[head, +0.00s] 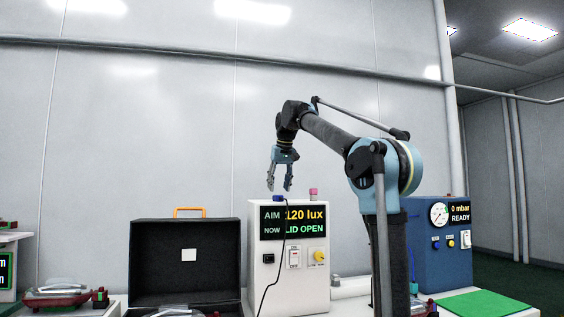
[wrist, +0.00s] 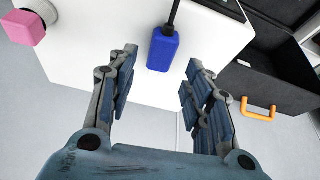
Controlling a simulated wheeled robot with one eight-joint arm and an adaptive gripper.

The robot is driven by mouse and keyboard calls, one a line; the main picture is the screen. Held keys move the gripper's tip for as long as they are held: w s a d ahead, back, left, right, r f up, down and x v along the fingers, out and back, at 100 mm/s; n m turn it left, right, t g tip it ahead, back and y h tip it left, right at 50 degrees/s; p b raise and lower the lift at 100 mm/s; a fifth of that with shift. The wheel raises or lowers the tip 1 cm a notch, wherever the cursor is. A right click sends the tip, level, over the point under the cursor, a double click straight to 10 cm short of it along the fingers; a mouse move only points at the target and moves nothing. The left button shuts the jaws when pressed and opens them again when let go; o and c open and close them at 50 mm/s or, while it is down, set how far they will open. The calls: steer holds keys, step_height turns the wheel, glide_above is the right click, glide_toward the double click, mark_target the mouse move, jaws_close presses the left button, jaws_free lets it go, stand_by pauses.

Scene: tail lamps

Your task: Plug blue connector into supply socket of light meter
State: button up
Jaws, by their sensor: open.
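The light meter (head: 282,292) is a white box with a display reading AIM 120 lux and NOW LID OPEN. The blue connector (head: 278,198) lies on its top, and its black cable (head: 284,262) hangs down the front. My gripper (head: 279,188) is open and points down just above the connector. In the wrist view the blue connector (wrist: 162,50) shows between the open fingertips, with no finger seen touching it. A dark socket (head: 268,258) is low on the meter's front left; whether it is the supply socket I cannot tell.
A pink-topped knob (head: 313,192) stands on the meter's top, right of the connector. A switch (head: 294,257) and yellow knob (head: 319,256) are on its front. An open black case (head: 185,232) stands left, a blue gauge box (head: 440,262) right.

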steer(key=v, duration=1.3)
steer(key=shift+s+r, duration=0.15)
steer(key=shift+s, duration=0.15)
steer(key=shift+d, duration=0.1)
